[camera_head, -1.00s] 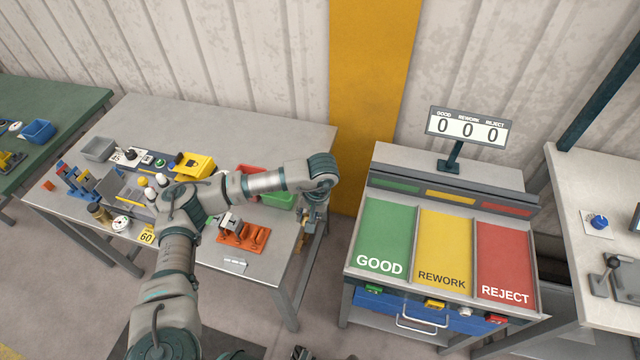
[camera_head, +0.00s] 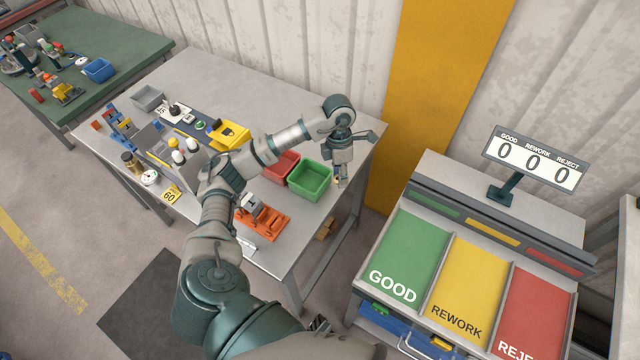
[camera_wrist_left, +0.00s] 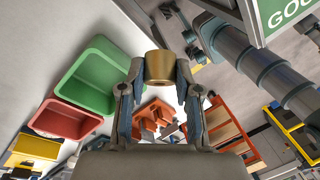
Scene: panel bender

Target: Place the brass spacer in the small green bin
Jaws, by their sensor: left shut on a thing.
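The brass spacer (camera_wrist_left: 159,66) is a short gold cylinder, seen close up in the left wrist view. My left gripper (camera_wrist_left: 158,85) is shut on it, one finger on each side. In the head view my left gripper (camera_head: 342,180) is at the right end of the grey table, just right of the small green bin (camera_head: 310,181). The spacer is too small to make out clearly there. The green bin also shows in the left wrist view (camera_wrist_left: 97,78), left of the spacer, and its visible inside looks empty. My right gripper is not in view.
A red bin (camera_head: 281,166) adjoins the green one. An orange fixture (camera_head: 264,222) stands in front of the bins. A yellow case (camera_head: 230,135) and several small parts lie farther left. The sorting station (camera_head: 455,280) stands right, across a gap.

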